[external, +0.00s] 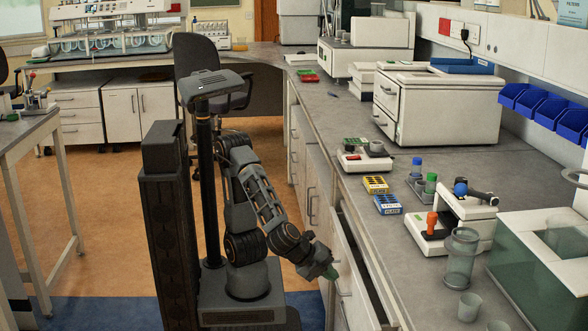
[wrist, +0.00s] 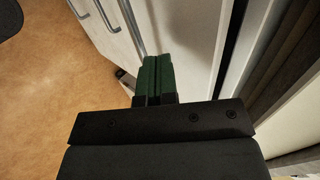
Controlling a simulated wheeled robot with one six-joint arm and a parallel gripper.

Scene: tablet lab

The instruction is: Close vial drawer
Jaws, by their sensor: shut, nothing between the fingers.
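The vial drawer (external: 352,268) is under the right-hand bench and stands pulled out, with a dark gap between its white front and the bench edge. My gripper (external: 331,272) is low beside the outer face of the drawer front. In the wrist view my gripper's green fingertips (wrist: 152,72) are together with nothing between them, in front of a white panel (wrist: 185,45) that looks like the drawer front. I cannot tell whether they touch it. The inside of the drawer is mostly hidden.
Cabinet doors with metal handles (wrist: 133,20) lie beyond the fingertips. The bench top (external: 385,235) above holds yellow and blue boxes (external: 387,204), a white device (external: 450,225) and a glass jar (external: 461,262). Open orange floor (external: 110,235) lies to my left.

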